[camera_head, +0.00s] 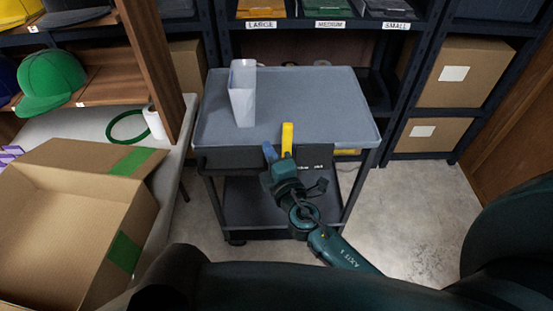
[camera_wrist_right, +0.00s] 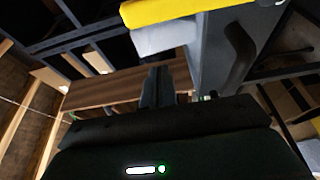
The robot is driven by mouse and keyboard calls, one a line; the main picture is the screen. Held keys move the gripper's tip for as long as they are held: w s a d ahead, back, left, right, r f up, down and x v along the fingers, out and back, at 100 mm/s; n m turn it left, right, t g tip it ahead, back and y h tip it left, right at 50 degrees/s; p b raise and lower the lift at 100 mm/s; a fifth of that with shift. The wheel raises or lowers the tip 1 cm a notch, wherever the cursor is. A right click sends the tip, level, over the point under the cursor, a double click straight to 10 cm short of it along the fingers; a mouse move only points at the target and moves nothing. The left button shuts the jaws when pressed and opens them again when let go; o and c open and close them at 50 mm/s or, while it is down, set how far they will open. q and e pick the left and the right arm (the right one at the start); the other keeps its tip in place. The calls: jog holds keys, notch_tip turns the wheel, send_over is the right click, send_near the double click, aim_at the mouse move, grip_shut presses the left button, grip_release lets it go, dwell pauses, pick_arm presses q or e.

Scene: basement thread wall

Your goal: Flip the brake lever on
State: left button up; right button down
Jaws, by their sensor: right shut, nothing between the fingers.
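A yellow lever (camera_head: 287,138) stands upright at the front edge of a grey cart. A shorter blue piece (camera_head: 270,152) shows beside it, to its left. My right gripper (camera_head: 283,162) is at the cart's front panel, just below the yellow lever, and hides part of that panel. In the right wrist view, the yellow lever (camera_wrist_right: 185,9) crosses the top, with a pale blue-grey piece (camera_wrist_right: 165,38) under it. My right gripper's fingers (camera_wrist_right: 157,80) are shut and empty, below and apart from both in that view. Small white lettering on the panel is unreadable. My left gripper is out of view.
The cart top (camera_head: 315,100) holds a pale upright holder (camera_head: 242,92). An open cardboard box (camera_head: 70,215) and a table with a green ring (camera_head: 128,127) stand on the left. Shelves with cartons (camera_head: 462,72) stand behind. The floor (camera_head: 425,205) right of the cart is clear.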

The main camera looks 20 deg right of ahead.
aim_at(287, 147)
jog(key=w, duration=0.4)
jog(key=shift+a+r, duration=0.1)
jog(key=shift+s+d+p, duration=0.2)
jog(key=shift+s+d, duration=0.1)
jog(key=shift+d, duration=0.65)
jog(key=shift+s+d+p, duration=0.2)
jog(key=shift+s+d, duration=0.05)
jog(key=shift+d, duration=0.7)
